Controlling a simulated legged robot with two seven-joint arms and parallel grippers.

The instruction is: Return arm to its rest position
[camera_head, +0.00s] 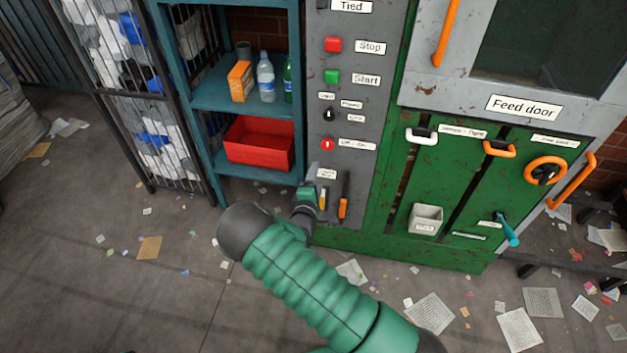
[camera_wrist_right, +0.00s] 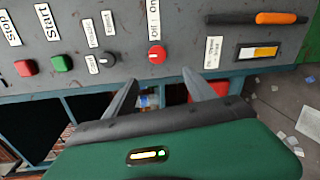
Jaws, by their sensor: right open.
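My right arm, in a green ribbed sleeve, reaches up from the bottom of the head view. Its gripper (camera_head: 312,188) is in front of the lower part of the grey control panel (camera_head: 340,220). In the right wrist view the gripper (camera_wrist_right: 168,82) is open, with two grey fingers apart and nothing between them. A red rotary knob (camera_wrist_right: 156,54) on the panel lies just beyond the fingertips; I cannot tell whether they touch the panel. My left gripper is out of view.
The green machine (camera_head: 385,215) with its feed door (camera_head: 540,65) stands to the right. A teal shelf (camera_head: 215,97) holds bottles and a red bin (camera_head: 258,143). A caged bale (camera_head: 165,140) stands farther left. Paper scraps litter the otherwise open floor (camera_head: 100,290).

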